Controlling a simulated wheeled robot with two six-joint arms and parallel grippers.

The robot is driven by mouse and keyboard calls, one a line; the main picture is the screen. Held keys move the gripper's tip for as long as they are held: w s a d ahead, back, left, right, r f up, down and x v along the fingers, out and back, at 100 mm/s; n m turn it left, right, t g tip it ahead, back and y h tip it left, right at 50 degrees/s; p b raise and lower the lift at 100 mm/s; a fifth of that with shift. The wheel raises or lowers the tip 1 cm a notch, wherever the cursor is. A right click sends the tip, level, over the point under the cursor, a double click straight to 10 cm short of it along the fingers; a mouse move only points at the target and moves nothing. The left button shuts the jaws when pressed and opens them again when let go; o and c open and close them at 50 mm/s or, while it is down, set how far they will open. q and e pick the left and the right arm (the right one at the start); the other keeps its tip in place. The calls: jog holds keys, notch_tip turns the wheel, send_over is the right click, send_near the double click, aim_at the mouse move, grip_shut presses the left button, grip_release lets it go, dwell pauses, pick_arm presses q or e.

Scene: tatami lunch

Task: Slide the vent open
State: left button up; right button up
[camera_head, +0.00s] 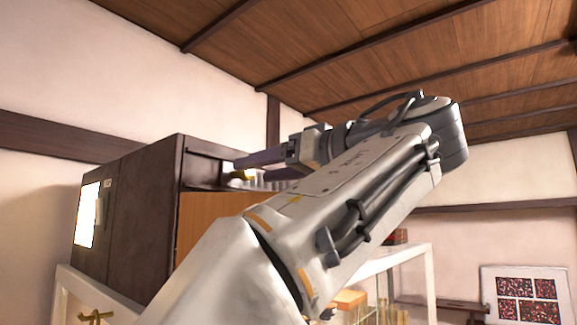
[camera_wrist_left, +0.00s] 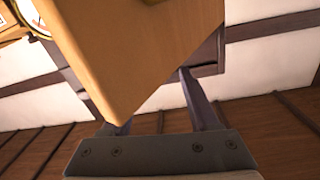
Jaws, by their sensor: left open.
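A dark brown cabinet (camera_head: 145,215) stands at the left in the head view. A tan panel (camera_head: 205,222) covers part of its front, below a dark opening. I cannot tell for sure which part is the vent. My left gripper (camera_head: 256,168) is open at the cabinet's upper front, its fingers pointing left at the opening. In the left wrist view a large tan panel (camera_wrist_left: 135,45) fills the upper middle, and its corner overlaps one finger of the left gripper (camera_wrist_left: 148,103). Contact cannot be told. Nothing is seen held. My right gripper is not in view.
My left arm hides much of the cabinet's right side. A white shelf frame (camera_head: 405,256) with small items stands behind it. A framed dark-red patterned panel (camera_head: 527,297) is at the lower right. The wooden ceiling (camera_head: 340,50) is above, with clear space below it.

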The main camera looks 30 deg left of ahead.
pick_arm(q)
jog(key=shift+a, duration=0.5)
grip_shut()
dwell(1.2)
